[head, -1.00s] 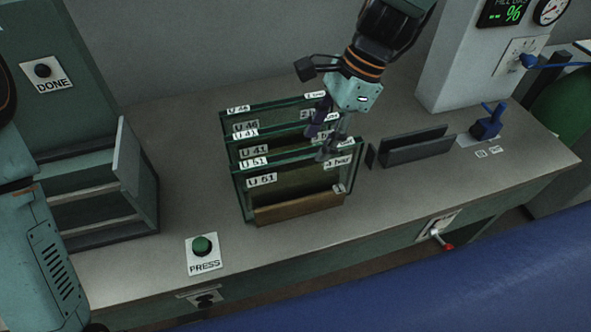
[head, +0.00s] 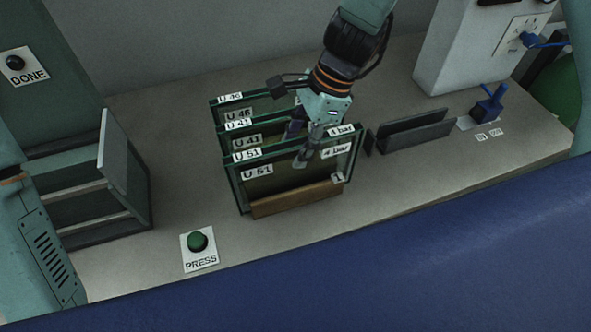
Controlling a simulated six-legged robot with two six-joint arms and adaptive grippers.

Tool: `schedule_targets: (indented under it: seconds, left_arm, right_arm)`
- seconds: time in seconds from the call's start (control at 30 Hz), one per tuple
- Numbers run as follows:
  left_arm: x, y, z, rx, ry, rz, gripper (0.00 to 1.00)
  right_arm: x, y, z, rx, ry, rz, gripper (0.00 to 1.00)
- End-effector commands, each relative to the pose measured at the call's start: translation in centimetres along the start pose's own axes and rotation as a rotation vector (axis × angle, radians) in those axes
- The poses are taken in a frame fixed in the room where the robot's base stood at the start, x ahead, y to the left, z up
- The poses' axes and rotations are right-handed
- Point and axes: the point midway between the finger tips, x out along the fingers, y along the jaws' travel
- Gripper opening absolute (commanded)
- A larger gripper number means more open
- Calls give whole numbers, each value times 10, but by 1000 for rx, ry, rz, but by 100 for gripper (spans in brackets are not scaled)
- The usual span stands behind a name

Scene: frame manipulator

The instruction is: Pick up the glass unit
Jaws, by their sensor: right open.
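Three upright glass units stand one behind another in a wooden rack (head: 297,199) at the middle of the bench. The front glass unit (head: 285,176) is labelled U 51, the middle glass unit (head: 232,138) U 41, the back glass unit (head: 228,109) U 46. My right gripper (head: 297,150) is open and points down at the top edges of the units, with one finger in front of the front pane. My right gripper and wrist hide part of the rear units. Of my left arm only links show at the left edge; its gripper is out of view.
A green button (head: 197,241) marked PRESS lies at front left. A grey shelf box (head: 126,165) stands at left, below a DONE button (head: 15,63). A dark slotted holder (head: 414,134) and a blue clamp (head: 489,105) stand at right. Bare bench lies between the box and the rack.

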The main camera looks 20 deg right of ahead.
Motion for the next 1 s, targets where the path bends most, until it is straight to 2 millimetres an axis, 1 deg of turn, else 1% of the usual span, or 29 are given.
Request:
schedule_targets:
  seconds: [0.03,0.1,0.33,0.87,0.9,1.0]
  left_arm:
    - [2,0,0,0,0,0,40]
    - [2,0,0,0,0,0,40]
    - [1,0,0,0,0,0,40]
    - [1,0,0,0,0,0,40]
    - [1,0,0,0,0,0,40]
    - [1,0,0,0,0,0,40]
  right_arm:
    - [6,0,0,-1,1,1,47]
    - [8,-1,0,0,1,0,47]
    - [8,-3,0,-1,0,-1,47]
    - [8,-3,0,0,0,-1,2]
    - [8,-3,0,0,0,-1,0]
    - [8,-3,0,-1,0,-1,0]
